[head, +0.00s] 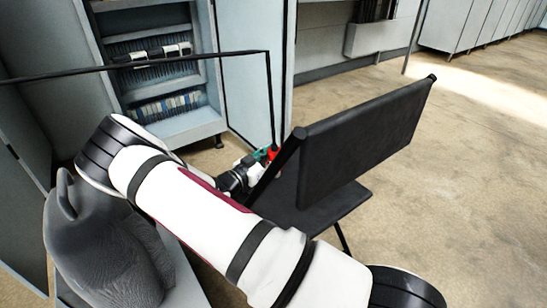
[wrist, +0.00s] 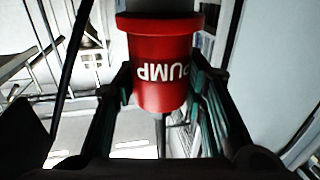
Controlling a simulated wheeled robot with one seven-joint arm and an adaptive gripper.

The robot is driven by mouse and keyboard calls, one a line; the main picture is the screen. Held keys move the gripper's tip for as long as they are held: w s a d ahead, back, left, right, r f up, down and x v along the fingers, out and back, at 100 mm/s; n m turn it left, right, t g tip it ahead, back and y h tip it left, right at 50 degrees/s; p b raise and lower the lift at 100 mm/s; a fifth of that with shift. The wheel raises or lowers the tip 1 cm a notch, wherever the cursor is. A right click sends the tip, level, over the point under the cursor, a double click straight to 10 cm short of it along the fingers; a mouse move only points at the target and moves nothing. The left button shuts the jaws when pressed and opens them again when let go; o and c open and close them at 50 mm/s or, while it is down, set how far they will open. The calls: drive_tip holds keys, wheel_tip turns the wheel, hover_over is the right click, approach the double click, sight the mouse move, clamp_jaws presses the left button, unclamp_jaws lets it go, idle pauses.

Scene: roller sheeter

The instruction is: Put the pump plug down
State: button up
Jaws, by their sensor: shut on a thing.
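The pump plug (wrist: 162,88) is red, with white "PUMP" lettering upside down in the wrist view. It sits between the two fingers of my gripper (wrist: 164,100), which is shut on it. In the head view the red plug (head: 273,152) shows small at the end of my gripper (head: 262,156), in the air behind the black chair's backrest. A thin black cable (head: 269,95) runs in from the left and drops down to the plug. The chair and my arm hide part of the gripper.
The black folding chair (head: 365,140) stands close to the right of my gripper. An open cabinet (head: 180,125) with its door (head: 250,70) is behind. A grey bag-like object (head: 105,245) is at lower left. The floor (head: 460,190) right of the chair is clear.

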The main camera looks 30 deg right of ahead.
drive_tip(key=shift+f, duration=0.1)
drive_tip(key=o, duration=1.4)
